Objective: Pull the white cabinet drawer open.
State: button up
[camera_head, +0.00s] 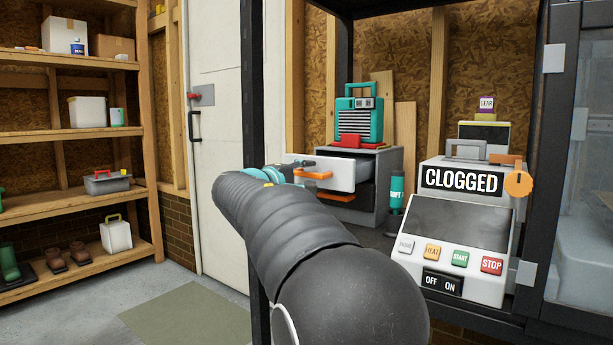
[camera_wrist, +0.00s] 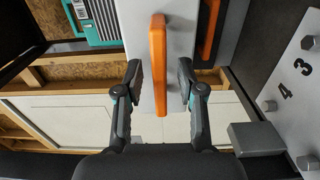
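The small white-and-grey cabinet (camera_head: 382,190) stands on the bench. Its upper white drawer (camera_head: 338,173) sticks out to the left, with a dark opening behind it. The drawer's orange handle (camera_head: 313,175) shows on its front. In the wrist view the handle (camera_wrist: 159,62) lies lengthwise between my fingers on the pale drawer front (camera_wrist: 178,35). My gripper (camera_wrist: 160,88) is open, one finger on each side of the handle with gaps on both sides. In the head view my gripper (camera_head: 292,172) is at the drawer front, partly hidden by my arm.
A teal radio-like device (camera_head: 360,122) and a red piece sit on the cabinet. A second orange handle (camera_head: 335,197) is below the drawer. A teal bottle (camera_head: 396,190) and the "CLOGGED" machine (camera_head: 462,225) stand to the right. A dark frame post (camera_head: 252,90) rises left.

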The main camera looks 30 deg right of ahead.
jog(key=shift+a, duration=0.1)
jog(key=v, duration=1.1)
jog(key=shift+s+a, duration=0.15)
jog(key=shift+a, duration=0.25)
